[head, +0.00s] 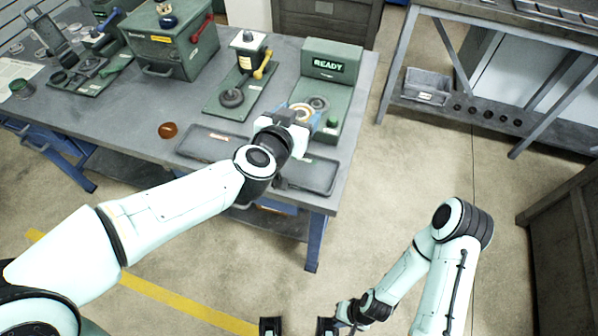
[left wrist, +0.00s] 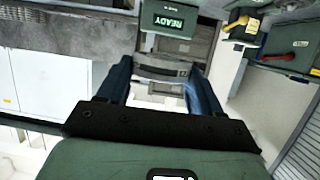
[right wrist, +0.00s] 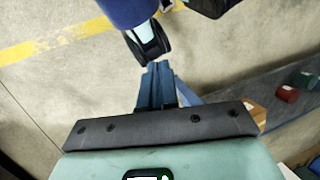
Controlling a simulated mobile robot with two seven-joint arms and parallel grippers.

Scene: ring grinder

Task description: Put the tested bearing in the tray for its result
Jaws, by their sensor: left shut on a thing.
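The bearing shows edge-on between the spread blue fingers in the left wrist view (left wrist: 160,72). The tester's display (head: 328,64) reads READY. One shallow dark tray (head: 205,147) lies left of my left forearm, and another (head: 318,178) lies right of it at the table's front edge; my arm partly hides them. My right gripper (right wrist: 157,85) is shut and empty, low above the floor.
A green fixture (head: 240,92) with a yellow lever and a dark ring stands left of the tester. A green box (head: 168,45) with a red handle is further left. A brown-orange round object (head: 168,130) lies on the table. A metal bench (head: 500,30) stands right, across open floor.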

